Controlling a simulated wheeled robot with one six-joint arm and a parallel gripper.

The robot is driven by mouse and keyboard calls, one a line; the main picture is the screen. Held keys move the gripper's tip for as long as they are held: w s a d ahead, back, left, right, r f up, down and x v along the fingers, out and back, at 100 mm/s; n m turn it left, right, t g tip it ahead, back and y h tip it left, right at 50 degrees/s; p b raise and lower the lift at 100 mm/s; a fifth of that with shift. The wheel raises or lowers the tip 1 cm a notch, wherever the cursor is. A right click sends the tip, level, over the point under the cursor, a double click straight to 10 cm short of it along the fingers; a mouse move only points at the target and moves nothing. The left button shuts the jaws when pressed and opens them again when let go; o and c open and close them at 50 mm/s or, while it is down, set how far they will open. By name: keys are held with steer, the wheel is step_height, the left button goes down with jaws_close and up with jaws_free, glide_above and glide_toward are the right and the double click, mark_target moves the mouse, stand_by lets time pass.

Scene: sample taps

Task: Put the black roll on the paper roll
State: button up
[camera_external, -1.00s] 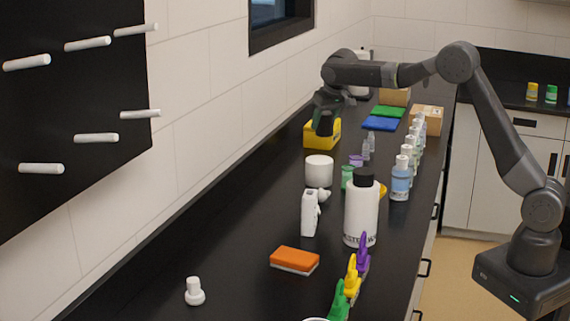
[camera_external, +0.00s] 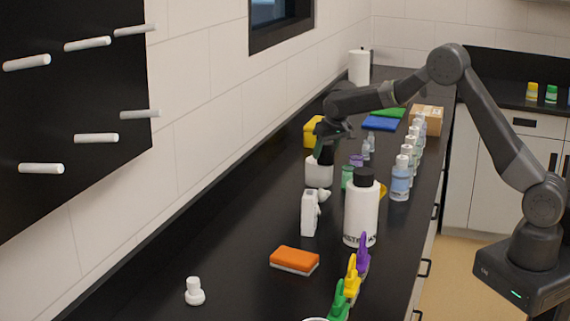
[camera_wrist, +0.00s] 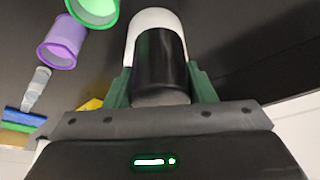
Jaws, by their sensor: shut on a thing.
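My gripper (camera_external: 325,146) is shut on the black roll (camera_wrist: 160,62), a dark cylinder between its green fingers in the wrist view. In the external view, the black roll (camera_external: 326,156) shows as a dark shape below the fingers. It overlaps the top of a short white roll (camera_external: 318,173), which looks like the paper roll. In the wrist view the white roll (camera_wrist: 157,17) shows just beyond the black roll's end. I cannot tell whether the two touch. A taller white roll (camera_external: 359,68) stands at the far end of the counter.
A yellow bin (camera_external: 312,132) stands behind the white roll. Green and purple cups (camera_wrist: 62,44), a white bottle with a black cap (camera_external: 361,212) and a row of small bottles (camera_external: 400,180) stand to its right. An orange sponge (camera_external: 294,260) lies nearer, with bare counter around it.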

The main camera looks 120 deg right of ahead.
steer(key=shift+f, duration=0.2)
steer(key=o, duration=1)
steer(key=shift+r, duration=0.1)
steer(key=shift+r, duration=0.25)
steer(key=b+v, duration=0.2)
steer(key=v, duration=0.9)
steer(key=shift+a+r, duration=0.25)
steer(key=shift+r, duration=0.05)
